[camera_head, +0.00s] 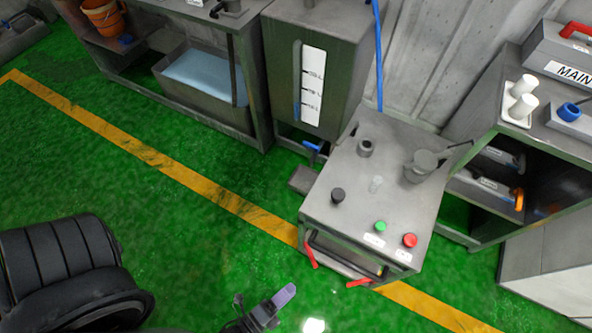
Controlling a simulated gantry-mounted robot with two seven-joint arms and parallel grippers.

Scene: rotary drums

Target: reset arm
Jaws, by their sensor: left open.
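My left gripper (264,304) shows at the bottom edge, just left of the middle, over the green floor. Its fingers are apart, with nothing seen between them. One pale finger points up and to the right. The gripper is in front and to the left of a grey machine box, apart from it in the picture. My right gripper is not in view.
The grey machine box (345,212) has a green button (380,227), a red button (410,241) and red-ended handles. Behind it stands a tank (281,70). A shelf unit (487,217) is at right. Green floor (190,240) is open at the left middle.

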